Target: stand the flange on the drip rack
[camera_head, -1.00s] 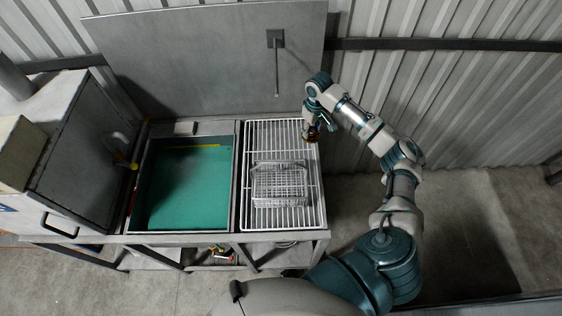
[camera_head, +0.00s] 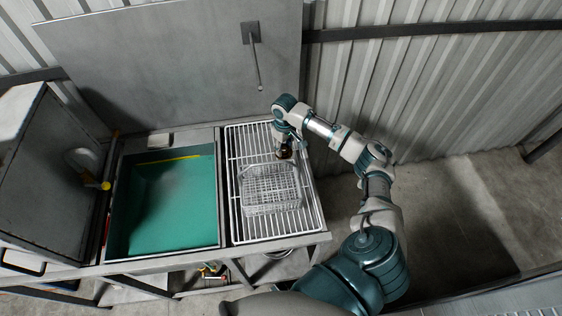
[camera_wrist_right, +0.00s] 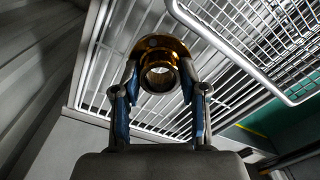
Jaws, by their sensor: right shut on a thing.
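My right gripper (camera_head: 284,150) is at the right part of the drip rack, just behind the wire basket. In the right wrist view the right gripper (camera_wrist_right: 160,85) is shut on the flange (camera_wrist_right: 160,52), a brass-coloured ring with a round bore, held between its two fingers. The flange also shows small and dark below the gripper in the head view (camera_head: 284,154). The drip rack (camera_head: 240,232) is a white wire grid; its bars lie behind the flange in the wrist view (camera_wrist_right: 110,60). Whether the flange touches the bars I cannot tell. My left gripper is not in view.
A wire basket (camera_head: 270,190) stands on the rack's middle, close to my right gripper. Left of the rack is a basin (camera_head: 165,205) with green liquid. A grey cabinet (camera_head: 45,180) stands at the far left. A metal panel (camera_head: 170,70) rises behind.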

